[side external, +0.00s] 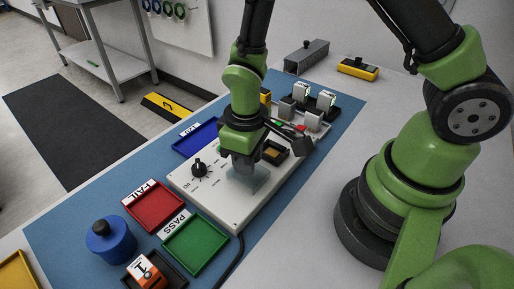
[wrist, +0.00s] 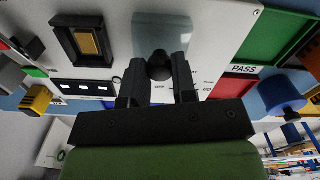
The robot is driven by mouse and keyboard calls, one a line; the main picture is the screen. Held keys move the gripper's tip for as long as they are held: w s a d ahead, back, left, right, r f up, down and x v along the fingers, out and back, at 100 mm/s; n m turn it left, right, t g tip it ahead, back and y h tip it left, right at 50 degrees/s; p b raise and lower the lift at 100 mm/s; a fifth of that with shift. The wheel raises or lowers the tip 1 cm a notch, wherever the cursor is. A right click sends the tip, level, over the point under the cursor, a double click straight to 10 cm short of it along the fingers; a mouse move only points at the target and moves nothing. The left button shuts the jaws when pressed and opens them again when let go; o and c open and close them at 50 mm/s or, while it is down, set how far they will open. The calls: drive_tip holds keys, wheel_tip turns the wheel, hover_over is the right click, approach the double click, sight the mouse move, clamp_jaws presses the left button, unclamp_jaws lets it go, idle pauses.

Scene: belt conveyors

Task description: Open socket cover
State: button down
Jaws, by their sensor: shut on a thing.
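The socket (side external: 274,152) is a black square frame with a gold-brown centre on the white panel (side external: 215,203). It shows uncovered in the wrist view (wrist: 88,42). The translucent cover (side external: 250,181) is a clear bluish piece beside the socket, under my gripper (side external: 243,162). In the wrist view the cover (wrist: 165,32) lies at the fingertips, and my gripper (wrist: 158,54) is shut on it. The fingers partly hide the hold, and I cannot tell whether the cover touches the panel. A black knob (side external: 199,169) stands on the panel, left of my gripper.
A red FAIL tray (side external: 154,205), green PASS tray (side external: 196,243) and blue tray (side external: 196,139) lie around the panel. A blue cylinder (side external: 111,241) and an orange block (side external: 146,273) stand at the front left. Small grey blocks (side external: 301,92) stand behind the socket.

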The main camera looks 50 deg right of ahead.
drive_tip(key=c, duration=0.9)
unclamp_jaws()
wheel_tip(320, 180, up, 10)
drive_tip(key=s+d+r+m+t, duration=0.1)
drive_tip(key=s+r+m+t, duration=0.1)
drive_tip(key=r, duration=0.3)
drive_tip(key=s+d+r+m+t+y, duration=0.1)
drive_tip(key=s+d+r+m+t, duration=0.1)
drive_tip(key=s+r, duration=0.3)
drive_tip(key=s+d+r+m+t+y, duration=0.1)
drive_tip(key=s+d+r+m+t, duration=0.1)
drive_tip(key=s+r+m+t, duration=0.1)
drive_tip(key=shift+v, duration=1.05)
